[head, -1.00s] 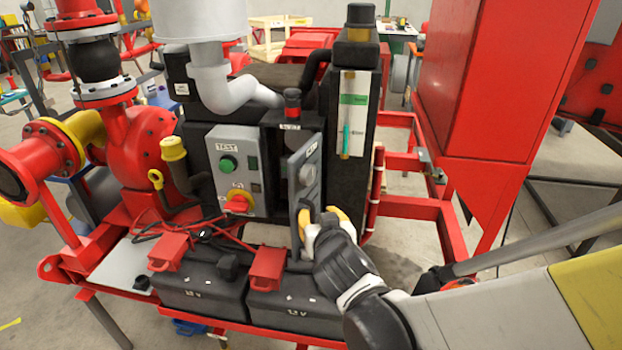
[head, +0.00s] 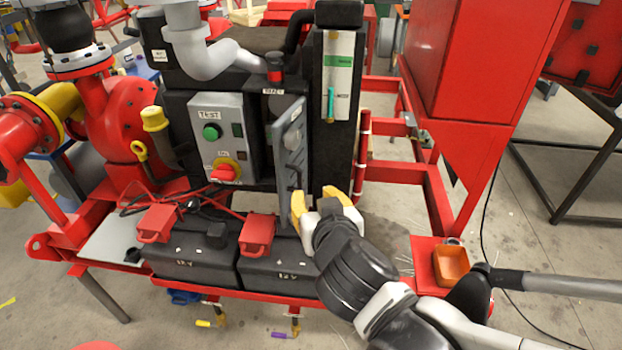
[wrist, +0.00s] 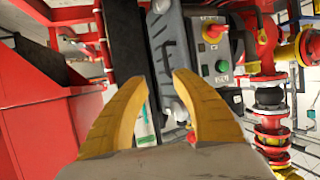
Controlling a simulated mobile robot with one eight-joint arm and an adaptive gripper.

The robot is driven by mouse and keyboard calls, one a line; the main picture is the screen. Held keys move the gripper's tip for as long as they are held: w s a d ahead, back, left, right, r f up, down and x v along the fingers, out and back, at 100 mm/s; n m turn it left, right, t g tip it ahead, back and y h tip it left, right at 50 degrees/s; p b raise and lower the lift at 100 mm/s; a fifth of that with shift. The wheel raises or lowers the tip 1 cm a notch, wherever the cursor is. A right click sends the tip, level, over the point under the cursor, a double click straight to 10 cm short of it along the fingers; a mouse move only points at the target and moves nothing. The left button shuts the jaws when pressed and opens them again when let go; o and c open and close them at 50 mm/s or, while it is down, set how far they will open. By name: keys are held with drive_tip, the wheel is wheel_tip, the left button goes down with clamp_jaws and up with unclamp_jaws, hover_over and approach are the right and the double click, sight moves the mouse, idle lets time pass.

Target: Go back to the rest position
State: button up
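My gripper (head: 322,204) is in front of the pump skid, just right of the lower part of an open grey panel door (head: 290,160). In the wrist view my gripper (wrist: 160,95) has its two yellow fingers spread wide with nothing between them. The grey door (wrist: 172,55) shows beyond the fingertips there. I cannot tell in the head view whether a finger touches the door edge. The arm reaches in from the lower right.
A grey control box (head: 222,140) with a green button and red-yellow switch is left of the door. Two black batteries (head: 195,262) with red terminal covers sit below. A tall red cabinet (head: 475,60) stands right. An orange bin (head: 451,266) sits near my arm.

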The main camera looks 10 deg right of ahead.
drive_tip(key=shift+s+r, duration=0.2)
drive_tip(key=shift+s, duration=0.3)
drive_tip(key=s+d+f+g, duration=0.2)
drive_tip(key=s+d+g, duration=0.1)
drive_tip(key=d, duration=0.3)
drive_tip(key=s+d+f+m+g+h, duration=0.1)
drive_tip(key=s+d+g, duration=0.2)
drive_tip(key=s+d, duration=0.3)
drive_tip(key=shift+d+f, duration=0.4)
drive_tip(key=shift+d, duration=0.25)
drive_tip(key=shift+a, duration=0.1)
idle(1.0)
